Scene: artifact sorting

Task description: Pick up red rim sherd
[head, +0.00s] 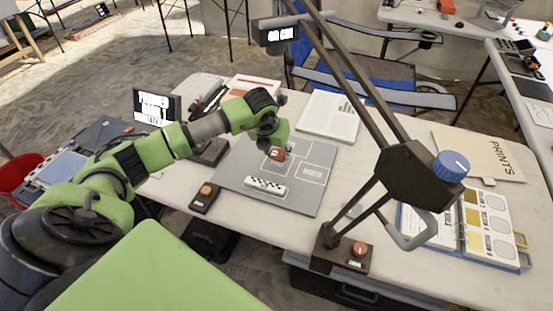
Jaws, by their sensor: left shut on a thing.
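My left arm reaches in from the left over the table, and its gripper (273,147) points down above the grey mat. The left gripper is shut on the red rim sherd (277,154), a small red piece with a pale mark. Most of the sherd's upper part is hidden by the gripper. I cannot tell whether the sherd touches the mat or is just above it. The grey mat (305,192) has white outlined zones. My right gripper is not in view.
A black-and-white scale bar (265,187) lies on the mat. A dark box with an orange button (205,192) is left of it. A dark lamp arm (365,90) crosses the right side. A color chart binder (480,232) and folder (475,155) lie at right.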

